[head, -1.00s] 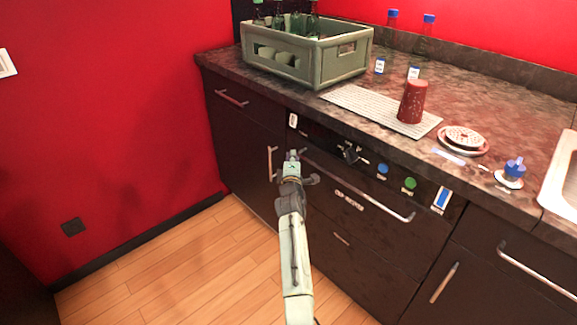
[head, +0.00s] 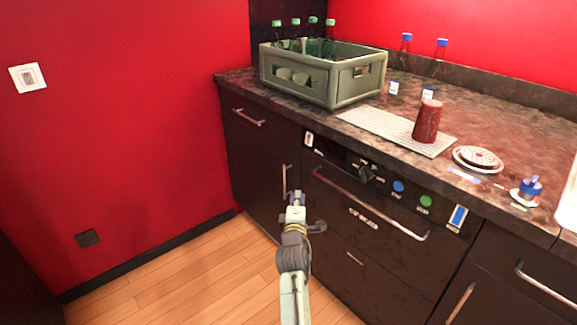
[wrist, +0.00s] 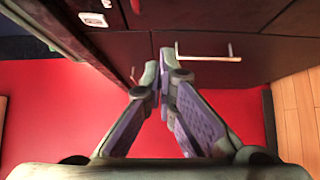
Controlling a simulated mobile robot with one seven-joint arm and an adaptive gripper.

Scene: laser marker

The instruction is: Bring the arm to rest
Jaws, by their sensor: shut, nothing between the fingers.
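My gripper (head: 297,199) is at the end of my raised arm, in front of the dark cabinet fronts in the head view. In the wrist view, the two fingers of my gripper (wrist: 158,80) come together at their tips, with nothing between them. The arm stands in the lower middle of the head view. Its tip overlaps the lower cabinet door near the upright handle (head: 286,181); I cannot tell how far apart they are.
The control panel (head: 342,160) has green and blue buttons. Wooden floor (head: 180,275) is free at left.

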